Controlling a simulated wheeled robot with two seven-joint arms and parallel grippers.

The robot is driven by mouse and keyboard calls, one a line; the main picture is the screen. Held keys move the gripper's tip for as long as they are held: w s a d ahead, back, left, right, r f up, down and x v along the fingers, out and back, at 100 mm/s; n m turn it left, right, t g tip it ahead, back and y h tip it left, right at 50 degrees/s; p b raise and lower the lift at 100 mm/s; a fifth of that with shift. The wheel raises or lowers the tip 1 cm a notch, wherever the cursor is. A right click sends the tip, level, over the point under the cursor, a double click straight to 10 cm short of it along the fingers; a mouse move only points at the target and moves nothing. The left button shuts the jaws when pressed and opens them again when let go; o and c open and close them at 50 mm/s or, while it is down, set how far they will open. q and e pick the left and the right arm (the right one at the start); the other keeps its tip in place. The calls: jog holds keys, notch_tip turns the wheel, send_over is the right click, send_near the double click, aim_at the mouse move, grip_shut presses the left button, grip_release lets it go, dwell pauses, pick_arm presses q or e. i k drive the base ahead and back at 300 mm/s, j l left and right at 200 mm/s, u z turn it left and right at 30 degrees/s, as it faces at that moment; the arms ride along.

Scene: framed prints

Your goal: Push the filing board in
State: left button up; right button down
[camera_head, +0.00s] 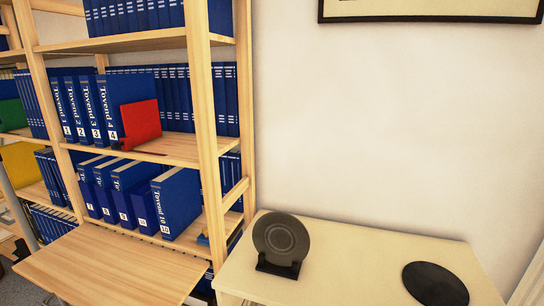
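A light wooden board (115,265), which looks like the filing board, sticks out flat from the front of the wooden shelf unit (208,130) at the lower left. It juts toward me below the row of blue binders (176,204). Its near edge runs close to the bottom of the view, and what is under it is mostly hidden. Neither of my grippers is in view.
A pale cabinet top (350,262) stands to the right of the shelf. It holds a dark round plate on a stand (281,240) and a flat black disc (435,284). A red bookend (141,122) sits on the middle shelf. A grey pole (17,205) shows at the far left.

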aim_at(91, 264)
jog(key=u, duration=1.65)
